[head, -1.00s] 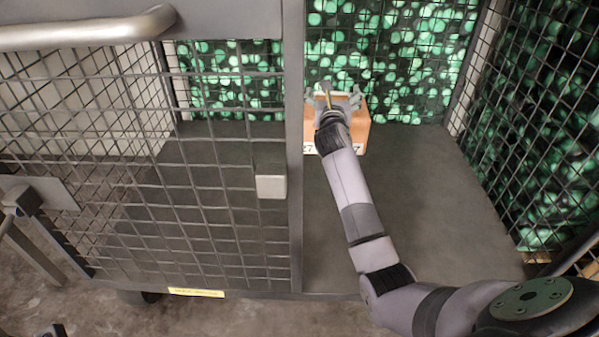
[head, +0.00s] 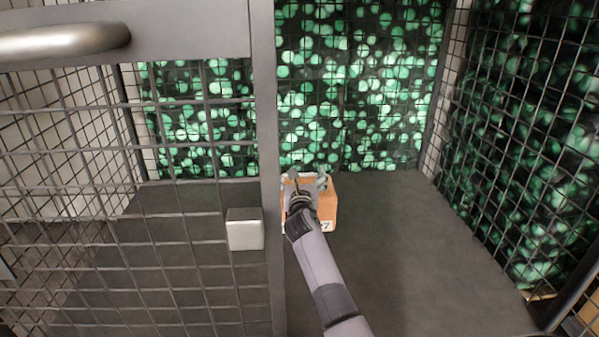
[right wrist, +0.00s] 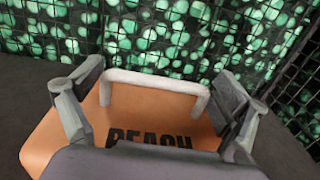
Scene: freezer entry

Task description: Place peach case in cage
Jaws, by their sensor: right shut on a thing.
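The peach case (head: 329,208) is an orange box inside the wire cage (head: 400,245), near the back wall and just right of the grey upright. It appears upright on or very near the dark cage floor; I cannot tell if it touches. In the right wrist view, its orange top (right wrist: 60,128) shows dark lettering reading "PEACH" and a pale handle. My right gripper (head: 306,182) reaches in from the front and is shut on the case, a finger at either side of the handle. The arm hides part of the case. My left gripper is not in view.
A mesh door panel (head: 175,243) with a square metal latch block (head: 245,229) covers the left half of the cage front. A thick metal handle bar (head: 65,41) is at upper left. Bare cage floor lies right of the case. Mesh walls close the back and right.

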